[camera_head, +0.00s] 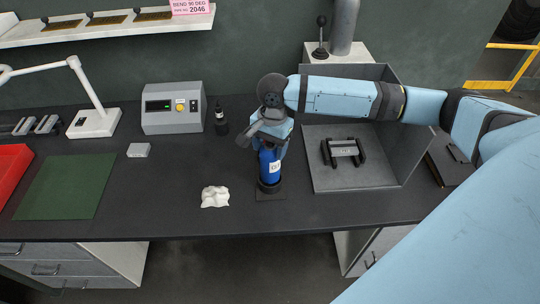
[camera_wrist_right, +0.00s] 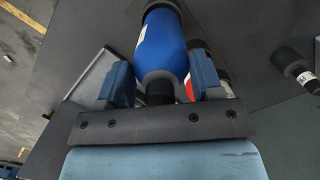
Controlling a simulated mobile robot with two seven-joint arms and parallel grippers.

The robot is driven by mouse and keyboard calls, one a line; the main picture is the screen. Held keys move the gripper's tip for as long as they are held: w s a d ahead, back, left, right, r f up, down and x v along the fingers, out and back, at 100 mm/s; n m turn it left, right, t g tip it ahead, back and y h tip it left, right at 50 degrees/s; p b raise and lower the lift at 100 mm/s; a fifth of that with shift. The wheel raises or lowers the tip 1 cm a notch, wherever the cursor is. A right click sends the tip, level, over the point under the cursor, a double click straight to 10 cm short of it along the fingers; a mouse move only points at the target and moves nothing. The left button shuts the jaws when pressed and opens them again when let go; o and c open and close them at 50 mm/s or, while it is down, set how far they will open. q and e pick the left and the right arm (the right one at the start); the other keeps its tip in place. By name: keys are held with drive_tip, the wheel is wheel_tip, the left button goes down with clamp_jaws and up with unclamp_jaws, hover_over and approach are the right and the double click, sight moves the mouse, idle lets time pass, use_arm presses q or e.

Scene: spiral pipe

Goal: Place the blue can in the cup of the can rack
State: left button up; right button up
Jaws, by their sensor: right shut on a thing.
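The blue can (camera_head: 269,170) stands upright in the head view, with a white label on its side. Its lower end is at the dark cup of the can rack (camera_head: 270,197), whose flat base lies near the bench's front edge. I cannot tell whether the can rests on the cup's floor. My right gripper (camera_head: 270,146) is shut on the upper part of the can from above. In the right wrist view the blue can (camera_wrist_right: 161,45) lies between the two fingers of the right gripper (camera_wrist_right: 162,84). My left gripper is not in view.
A grey open-fronted box (camera_head: 358,178) with a dark fixture (camera_head: 344,152) stands right of the rack. A crumpled white cloth (camera_head: 215,196) lies to its left. A black bottle (camera_head: 221,122) and a grey control unit (camera_head: 172,108) stand behind.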

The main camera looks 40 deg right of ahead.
wheel_tip(320, 180, down, 4)
drive_tip(key=shift+r, duration=0.1)
drive_tip(key=o, duration=1.4)
drive_tip(key=shift+o, duration=0.2)
drive_tip(key=r, duration=0.8)
drive_tip(key=d+r, duration=0.1)
drive_tip(key=r, duration=0.3)
drive_tip(key=shift+w+d, duration=0.1)
drive_tip(key=shift+w, duration=0.2)
drive_tip(key=shift+f, duration=0.1)
